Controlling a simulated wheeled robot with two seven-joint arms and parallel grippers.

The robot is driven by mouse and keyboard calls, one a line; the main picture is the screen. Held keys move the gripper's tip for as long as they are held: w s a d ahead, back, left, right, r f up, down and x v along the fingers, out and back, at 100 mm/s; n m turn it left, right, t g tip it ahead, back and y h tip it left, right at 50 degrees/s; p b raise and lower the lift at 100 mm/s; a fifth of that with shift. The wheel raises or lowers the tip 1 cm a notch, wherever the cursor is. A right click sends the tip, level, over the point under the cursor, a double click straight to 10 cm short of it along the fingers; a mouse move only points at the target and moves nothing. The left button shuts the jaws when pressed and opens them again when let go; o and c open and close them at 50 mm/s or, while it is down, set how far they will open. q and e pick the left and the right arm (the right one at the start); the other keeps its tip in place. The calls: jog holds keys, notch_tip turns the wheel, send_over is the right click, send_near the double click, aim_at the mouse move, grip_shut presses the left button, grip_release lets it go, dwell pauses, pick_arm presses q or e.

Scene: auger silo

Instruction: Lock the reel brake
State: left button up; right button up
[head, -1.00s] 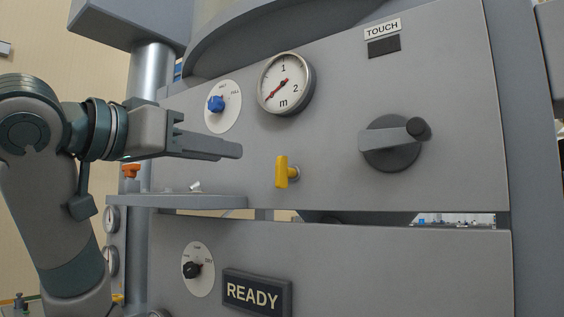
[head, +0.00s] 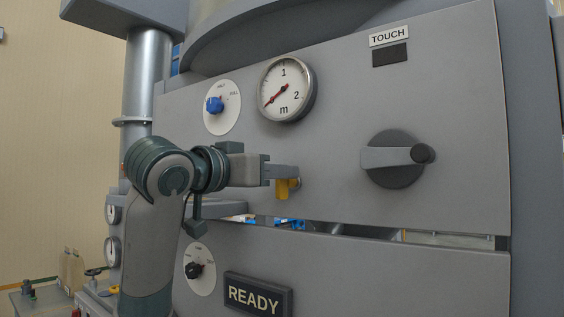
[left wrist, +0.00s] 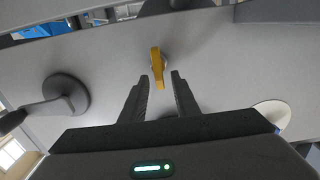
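A yellow lever (head: 284,190) is on the grey panel below the round gauge; no label on it is readable. In the head view my left gripper (head: 290,173) covers its upper part. In the left wrist view the lever (left wrist: 157,66) stands between the tips of my left gripper (left wrist: 160,78), which is open, one finger on each side. I see gaps beside the lever, so the fingers are not closed on it. The lever hangs down from its pivot in the head view. My right gripper is not in view.
A dark crank (head: 394,158) with a knob is to the right on the panel. A gauge (head: 286,89) and a blue dial knob (head: 215,104) are above. A slot runs below the panel. A READY sign (head: 258,295) and a black knob (head: 193,271) are lower.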

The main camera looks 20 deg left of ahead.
pick_arm(q)
jog(key=shift+w+d, duration=0.25)
jog(key=shift+w, duration=0.55)
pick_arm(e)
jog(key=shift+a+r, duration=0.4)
pick_arm(q)
grip_shut()
jog(key=shift+d, duration=0.1)
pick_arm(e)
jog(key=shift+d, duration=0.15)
pick_arm(q)
jog(key=shift+f, duration=0.1)
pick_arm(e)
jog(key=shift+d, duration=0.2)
